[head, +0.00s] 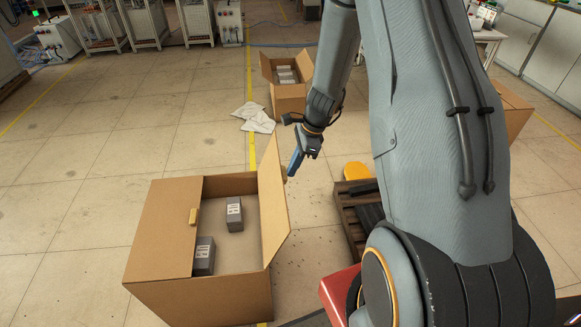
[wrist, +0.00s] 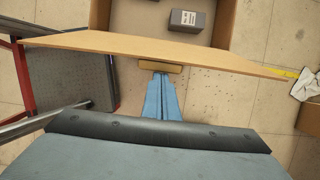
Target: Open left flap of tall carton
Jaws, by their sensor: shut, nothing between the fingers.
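The large near carton (head: 200,303) stands on the floor in the head view. Its left flap (head: 167,222) lies flat over the left part of the opening and has a small tan tab (head: 193,216). Its right flap (head: 272,205) stands up, open. My gripper (head: 292,170) is shut and empty, just outside the right flap. In the wrist view my blue fingers (wrist: 160,82) point at the tan tab (wrist: 160,66) on that flap (wrist: 150,47); I cannot tell whether they touch it. Two grey boxes (head: 234,214) (head: 203,255) show inside; the left flap partly covers the interior.
A second open carton (head: 289,100) stands behind, with a white cloth (head: 254,117) beside it. A dark pallet (head: 352,214) and a red surface (head: 338,290) are right of the near carton. The floor to its left is clear.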

